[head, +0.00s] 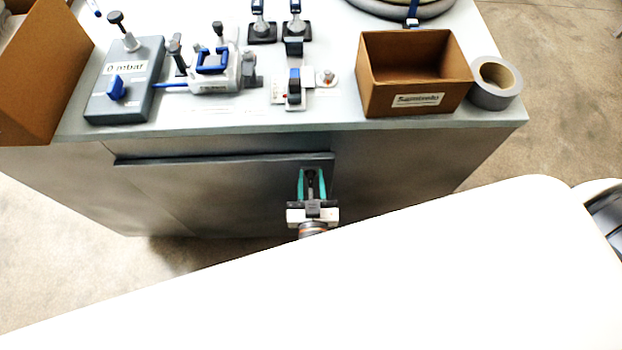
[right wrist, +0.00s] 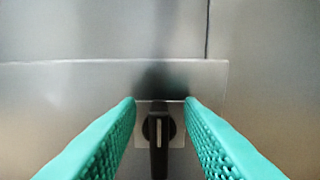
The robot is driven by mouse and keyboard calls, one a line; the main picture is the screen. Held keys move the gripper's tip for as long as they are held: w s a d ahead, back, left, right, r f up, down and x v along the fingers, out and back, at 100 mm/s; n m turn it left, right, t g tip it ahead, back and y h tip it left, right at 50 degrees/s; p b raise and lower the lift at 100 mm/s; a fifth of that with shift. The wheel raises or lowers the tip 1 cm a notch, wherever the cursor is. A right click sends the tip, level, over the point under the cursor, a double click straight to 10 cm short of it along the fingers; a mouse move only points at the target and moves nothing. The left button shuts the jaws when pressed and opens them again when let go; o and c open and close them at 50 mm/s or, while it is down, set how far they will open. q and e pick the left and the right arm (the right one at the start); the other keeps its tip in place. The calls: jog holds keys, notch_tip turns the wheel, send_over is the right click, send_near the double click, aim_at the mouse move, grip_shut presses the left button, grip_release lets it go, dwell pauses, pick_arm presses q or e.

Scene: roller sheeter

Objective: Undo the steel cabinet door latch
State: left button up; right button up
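The steel cabinet (head: 250,200) has a door with a dark ledge along its top edge. The door latch is a dark handle on a small plate; it shows in the right wrist view (right wrist: 158,140), pointing down, between my fingers. My right gripper (head: 312,180) has teal fingers and is in front of the door's upper right part. In the right wrist view its fingers (right wrist: 160,103) are apart, one on each side of the latch, with gaps to it. Whether they touch the handle lower down cannot be told. My left gripper is not in view.
On the cabinet top stand a grey clamp block (head: 125,85), a white and blue fixture (head: 212,70), a small blue switch unit (head: 294,88), an open cardboard box (head: 415,75) and a tape roll (head: 494,84). Another cardboard box (head: 35,75) is at the left. My white arm covers the lower foreground.

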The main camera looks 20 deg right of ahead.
grip_shut()
